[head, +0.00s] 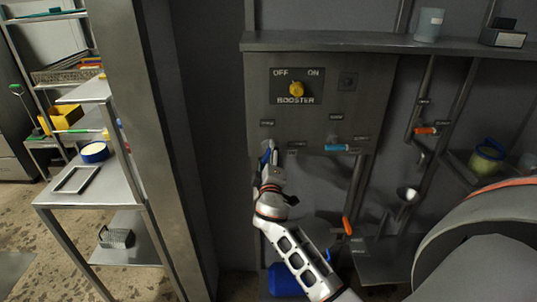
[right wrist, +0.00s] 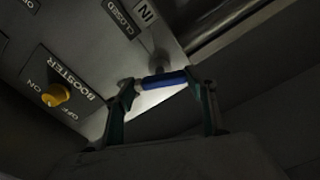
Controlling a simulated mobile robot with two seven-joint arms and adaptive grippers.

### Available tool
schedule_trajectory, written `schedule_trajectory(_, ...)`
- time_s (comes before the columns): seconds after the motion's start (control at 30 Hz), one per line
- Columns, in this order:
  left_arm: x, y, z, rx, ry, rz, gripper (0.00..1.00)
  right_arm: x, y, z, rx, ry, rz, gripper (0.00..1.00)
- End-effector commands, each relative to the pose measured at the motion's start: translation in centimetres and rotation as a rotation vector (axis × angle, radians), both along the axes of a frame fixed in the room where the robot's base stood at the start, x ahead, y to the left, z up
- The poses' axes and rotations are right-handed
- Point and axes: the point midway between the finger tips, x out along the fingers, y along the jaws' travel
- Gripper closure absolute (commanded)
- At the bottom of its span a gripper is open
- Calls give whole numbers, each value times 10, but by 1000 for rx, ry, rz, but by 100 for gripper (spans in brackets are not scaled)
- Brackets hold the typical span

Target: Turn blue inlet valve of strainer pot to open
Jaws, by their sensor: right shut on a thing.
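My right gripper (head: 269,163) is at the lower left of the grey booster panel (head: 350,108). It is shut on a dark blue valve handle (head: 265,156), which stands steeply, close to upright, in the head view. In the right wrist view the blue handle (right wrist: 165,79) lies between the two fingers of the right gripper (right wrist: 165,92). Labels reading CLOSED and IN show just above it there. The gripper hides part of the handle in the head view. A second, lighter blue handle (head: 336,148) lies level to the right, untouched. My left gripper is not in view.
A yellow booster knob (head: 296,89) sits above on the panel. Orange handles (head: 427,131) and (head: 347,225) are on pipes to the right. A grey shelf (head: 350,41) runs above. A post (head: 150,120) and a metal rack (head: 100,185) stand left.

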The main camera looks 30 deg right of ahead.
Motion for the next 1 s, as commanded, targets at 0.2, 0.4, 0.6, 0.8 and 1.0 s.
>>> schedule_trajectory(0.2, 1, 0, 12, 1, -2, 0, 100, 0, 0, 1, -156, 96, 0, 66)
schedule_trajectory(0.4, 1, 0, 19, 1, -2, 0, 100, 0, 0, 1, -266, 164, 0, 66)
schedule_trajectory(0.6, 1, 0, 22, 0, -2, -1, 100, 0, 0, 1, -336, 206, 1, 66)
schedule_trajectory(0.8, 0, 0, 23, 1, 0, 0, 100, 0, 0, 0, -367, 224, 1, 66)
schedule_trajectory(1.0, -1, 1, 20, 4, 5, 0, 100, 0, 0, 0, -374, 229, 1, 66)
